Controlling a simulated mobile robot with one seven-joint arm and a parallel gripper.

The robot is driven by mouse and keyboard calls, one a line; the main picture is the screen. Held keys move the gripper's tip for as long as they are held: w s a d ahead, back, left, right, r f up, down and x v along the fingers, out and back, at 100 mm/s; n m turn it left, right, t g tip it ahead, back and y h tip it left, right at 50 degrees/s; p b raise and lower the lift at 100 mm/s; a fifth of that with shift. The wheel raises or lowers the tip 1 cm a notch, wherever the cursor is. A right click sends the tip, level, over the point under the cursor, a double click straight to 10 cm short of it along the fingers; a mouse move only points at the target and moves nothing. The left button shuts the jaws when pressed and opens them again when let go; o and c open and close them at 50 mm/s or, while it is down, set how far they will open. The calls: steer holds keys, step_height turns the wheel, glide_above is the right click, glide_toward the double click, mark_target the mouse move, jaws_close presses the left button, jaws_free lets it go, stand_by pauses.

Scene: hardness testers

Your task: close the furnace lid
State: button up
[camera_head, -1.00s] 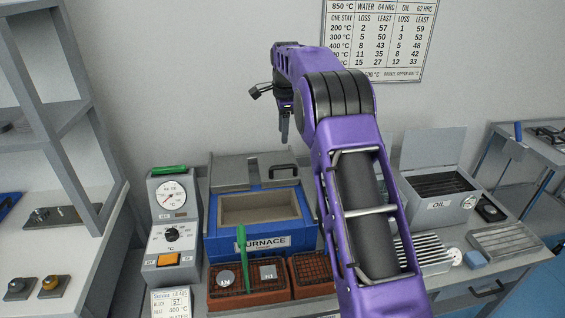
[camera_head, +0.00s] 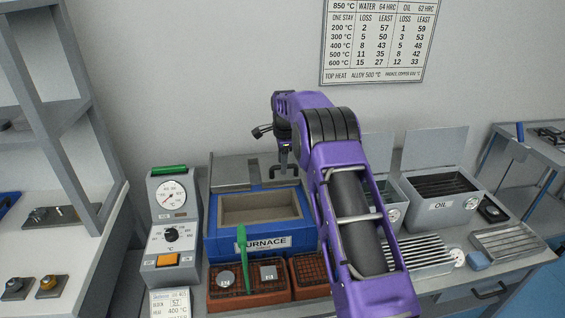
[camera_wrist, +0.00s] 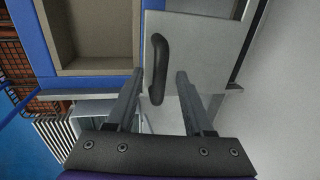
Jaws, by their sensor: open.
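The blue furnace (camera_head: 260,243) stands on the bench with its chamber (camera_head: 258,208) uncovered. Its grey lid (camera_head: 232,173) lies flat behind the chamber opening; it also shows in the wrist view (camera_wrist: 212,40). The lid's dark bar handle (camera_wrist: 161,60) sits near the lid's edge. In the wrist view my gripper (camera_wrist: 160,76) is open, with a finger to each side of the handle and visible space between. The exact height of the fingertips above the lid is hard to tell.
A temperature controller (camera_head: 171,225) stands left of the furnace. Brick-red trays (camera_head: 235,295) with a green-handled tool (camera_head: 243,245) are in front. An oil tank (camera_head: 440,204) with a raised cover and a ribbed rack (camera_head: 425,252) are to the right.

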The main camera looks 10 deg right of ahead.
steer(key=shift+c, duration=0.2)
jaws_close()
stand_by(1.1)
